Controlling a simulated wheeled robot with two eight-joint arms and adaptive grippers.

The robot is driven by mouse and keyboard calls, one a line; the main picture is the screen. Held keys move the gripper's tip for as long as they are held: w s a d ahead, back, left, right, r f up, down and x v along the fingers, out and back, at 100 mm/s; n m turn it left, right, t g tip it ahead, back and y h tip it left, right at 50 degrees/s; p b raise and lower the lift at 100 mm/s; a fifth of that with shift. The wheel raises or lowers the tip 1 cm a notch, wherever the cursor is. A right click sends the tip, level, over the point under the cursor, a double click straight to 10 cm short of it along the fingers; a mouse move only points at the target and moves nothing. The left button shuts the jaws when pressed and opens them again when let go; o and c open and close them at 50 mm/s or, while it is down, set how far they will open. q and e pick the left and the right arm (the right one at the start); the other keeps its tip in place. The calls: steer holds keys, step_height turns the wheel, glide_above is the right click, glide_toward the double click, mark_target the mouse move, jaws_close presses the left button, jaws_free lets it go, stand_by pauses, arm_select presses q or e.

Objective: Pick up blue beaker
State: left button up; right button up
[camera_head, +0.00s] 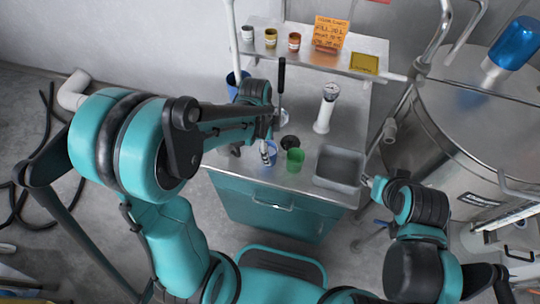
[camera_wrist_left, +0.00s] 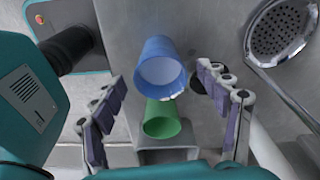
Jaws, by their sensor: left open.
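The blue beaker (camera_head: 271,153) stands on the metal counter (camera_head: 318,149) near its front edge, partly hidden by my left gripper (camera_head: 266,147) in the head view. In the left wrist view the blue beaker (camera_wrist_left: 160,64) shows between the two spread fingers of my left gripper (camera_wrist_left: 162,82). The gripper is open, and I cannot tell whether a finger touches the beaker. My right gripper (camera_head: 368,183) is low at the right, by the counter's front corner and away from the beaker; its jaws are too small to read.
A green beaker (camera_head: 295,160) stands close to the right of the blue one, and it also shows in the left wrist view (camera_wrist_left: 160,120). A sink (camera_head: 339,165) and a white gauge column (camera_head: 325,108) are farther right. A shelf (camera_head: 340,60) with small cups runs behind.

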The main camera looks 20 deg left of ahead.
arm_select(q)
steer(key=f+b, duration=0.1)
steer(key=f, duration=0.1)
steer(key=f+b, duration=0.1)
steer(key=f, duration=0.2)
steer(key=shift+w+d+f+b, duration=0.1)
steer(key=shift+d+b, duration=0.1)
steer(key=shift+b, duration=0.1)
steer(key=c, duration=1.4)
steer(key=shift+r, duration=0.25)
